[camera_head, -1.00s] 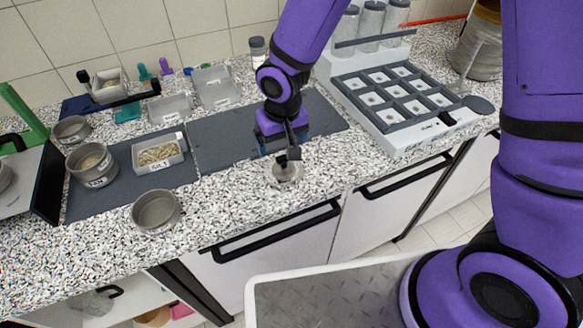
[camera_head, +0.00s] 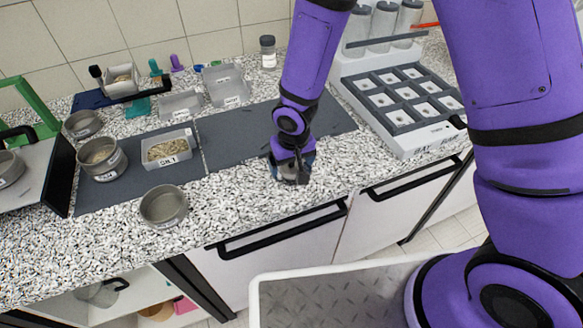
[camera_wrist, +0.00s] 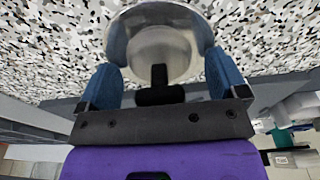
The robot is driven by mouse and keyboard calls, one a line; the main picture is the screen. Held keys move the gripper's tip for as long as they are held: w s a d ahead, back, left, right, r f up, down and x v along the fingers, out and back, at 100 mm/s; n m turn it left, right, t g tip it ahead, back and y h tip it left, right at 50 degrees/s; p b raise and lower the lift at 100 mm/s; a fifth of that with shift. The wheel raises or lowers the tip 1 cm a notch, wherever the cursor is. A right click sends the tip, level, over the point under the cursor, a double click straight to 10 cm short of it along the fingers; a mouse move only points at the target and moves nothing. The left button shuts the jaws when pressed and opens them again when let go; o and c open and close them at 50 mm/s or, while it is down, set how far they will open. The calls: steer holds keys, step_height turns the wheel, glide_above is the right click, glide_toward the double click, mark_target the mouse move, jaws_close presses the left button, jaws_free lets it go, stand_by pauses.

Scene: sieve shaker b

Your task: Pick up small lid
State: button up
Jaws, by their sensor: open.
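The small lid (camera_wrist: 160,28), round, shiny and metallic, lies on the speckled counter in the wrist view. My gripper (camera_wrist: 163,62) is open, with its blue fingers on either side of the lid's near part. A black upright piece (camera_wrist: 158,80) shows between the fingers; it looks like the lid's knob, but I cannot tell for sure. In the head view my gripper (camera_head: 291,174) is down at the counter near its front edge and hides most of the lid. I cannot tell whether the fingers touch the lid.
A round metal pan (camera_head: 163,207) stands on the counter to the left. A labelled tray of grains (camera_head: 167,150) and another pan (camera_head: 102,158) stand on a dark mat. A compartment rack (camera_head: 405,100) stands to the right. Drawer handles (camera_head: 282,229) project below the counter edge.

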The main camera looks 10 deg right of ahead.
steer(key=c, duration=1.1)
steer(key=shift+r, duration=0.15)
